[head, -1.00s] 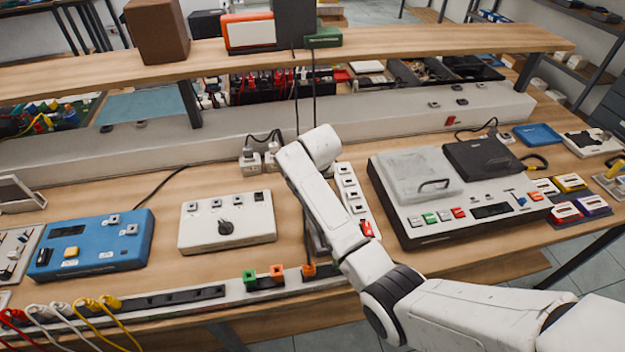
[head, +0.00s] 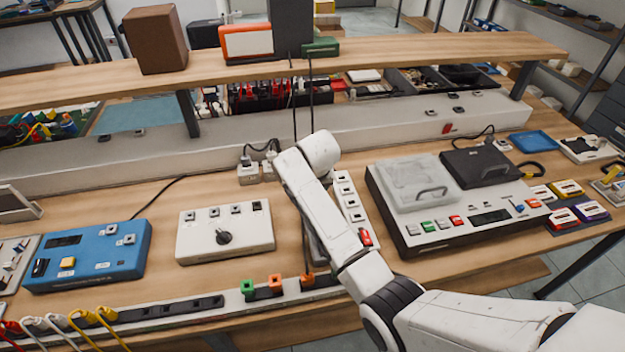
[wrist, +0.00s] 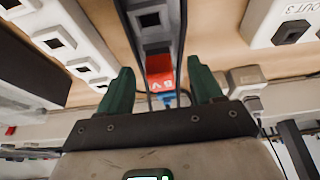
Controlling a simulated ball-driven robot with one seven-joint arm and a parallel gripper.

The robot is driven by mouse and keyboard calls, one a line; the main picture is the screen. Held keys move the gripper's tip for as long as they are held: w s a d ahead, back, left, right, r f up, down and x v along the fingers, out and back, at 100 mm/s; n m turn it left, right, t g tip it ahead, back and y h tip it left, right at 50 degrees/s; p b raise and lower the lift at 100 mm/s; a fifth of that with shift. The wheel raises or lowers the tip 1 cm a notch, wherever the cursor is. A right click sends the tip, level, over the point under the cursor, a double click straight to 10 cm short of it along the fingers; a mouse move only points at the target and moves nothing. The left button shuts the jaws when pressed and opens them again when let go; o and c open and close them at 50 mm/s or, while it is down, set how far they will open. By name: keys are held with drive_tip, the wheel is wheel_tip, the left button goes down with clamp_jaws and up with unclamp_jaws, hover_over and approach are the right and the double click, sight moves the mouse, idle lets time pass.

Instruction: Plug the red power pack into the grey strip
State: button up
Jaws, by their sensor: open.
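In the wrist view, a red block with pale lettering (wrist: 160,72), seemingly the power pack, sits at the near end of a grey strip with square sockets (wrist: 153,35). I cannot tell whether it is plugged in or only lies against the strip. A small blue part (wrist: 167,97) shows just below it. My gripper (wrist: 162,72) is open, with one green finger on each side of the red block and a gap at both sides. In the head view my arm hides the gripper, the red block and most of the grey strip.
A white socket strip (head: 350,200) with a red switch stands close to the right of my arm. A white box with a knob (head: 225,233) is to the left, and a large console (head: 450,205) is to the right. Orange and green plugs (head: 275,283) line the front rail.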

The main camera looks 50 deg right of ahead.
drive_tip(key=w+d+p+v, duration=0.1)
drive_tip(key=p+v, duration=0.4)
drive_tip(key=v, duration=1)
drive_tip(key=shift+w+r, duration=0.3)
drive_tip(key=shift+r, duration=0.05)
idle(0.6)
drive_tip(key=s+a+f+n+t+y, duration=0.1)
drive_tip(key=s+a+f+n, duration=0.25)
drive_tip(key=s+a, duration=0.6)
drive_tip(key=s+a+f+n+y, duration=0.1)
drive_tip(key=s+a+f+n, duration=0.35)
drive_tip(key=s, duration=0.75)
drive_tip(key=s+f+m+g+b, duration=0.1)
drive_tip(key=s+f+g+b, duration=0.2)
drive_tip(key=s+f, duration=0.6)
drive_tip(key=shift+a+f+m+b, duration=0.4)
drive_tip(key=shift+f+b, duration=0.55)
drive_tip(key=shift+b, duration=0.15)
drive_tip(key=shift+s+g, duration=0.3)
drive_tip(key=shift+s, duration=0.05)
